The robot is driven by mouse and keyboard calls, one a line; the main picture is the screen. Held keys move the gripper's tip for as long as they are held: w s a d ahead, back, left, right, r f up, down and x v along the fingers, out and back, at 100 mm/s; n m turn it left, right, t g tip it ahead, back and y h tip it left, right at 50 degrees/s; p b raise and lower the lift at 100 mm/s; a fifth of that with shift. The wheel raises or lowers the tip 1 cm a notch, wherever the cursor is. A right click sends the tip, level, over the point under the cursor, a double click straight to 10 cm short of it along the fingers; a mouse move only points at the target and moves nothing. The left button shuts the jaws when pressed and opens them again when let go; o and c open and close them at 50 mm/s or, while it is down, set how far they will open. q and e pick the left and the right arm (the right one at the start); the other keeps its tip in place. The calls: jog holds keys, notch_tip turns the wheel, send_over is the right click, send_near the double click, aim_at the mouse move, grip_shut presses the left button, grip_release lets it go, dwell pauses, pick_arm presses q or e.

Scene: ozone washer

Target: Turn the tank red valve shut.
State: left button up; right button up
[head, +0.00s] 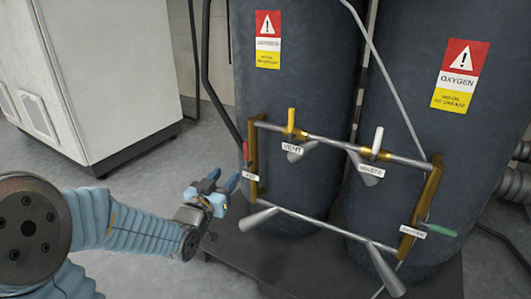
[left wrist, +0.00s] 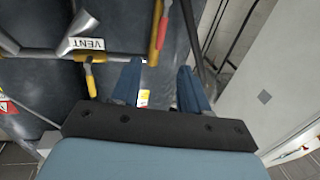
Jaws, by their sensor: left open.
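The red valve handle (head: 246,153) is on the left brass block (head: 254,165) of the pipe manifold, above a small white tag (head: 250,176). In the left wrist view the red handle (left wrist: 162,30) lies beyond the fingertips, roughly between them in the picture. My left gripper (head: 225,184) is open and empty, just left of and slightly below the handle, apart from it. Its two blue fingers also show in the left wrist view (left wrist: 158,72). My right gripper is out of view.
A yellow VENT valve (head: 291,121) and a white-handled valve (head: 377,139) are on the upper pipe. A green handle (head: 441,230) is at lower right. Dark tanks (head: 300,60) stand behind. A white cabinet (head: 100,70) is at left, with clear floor before it.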

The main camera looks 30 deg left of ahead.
aim_at(245, 151)
pick_arm(q)
jog(key=w+p, duration=0.2)
jog(key=w, duration=0.2)
jog(key=w+a+p, duration=0.1)
jog(key=w+p, duration=0.2)
jog(key=w, duration=0.2)
jog(key=w+p, duration=0.2)
jog(key=w, duration=0.2)
jog(key=shift+w+a, duration=0.2)
jog(key=shift+a, duration=0.15)
jog(key=shift+c, duration=0.4)
grip_shut()
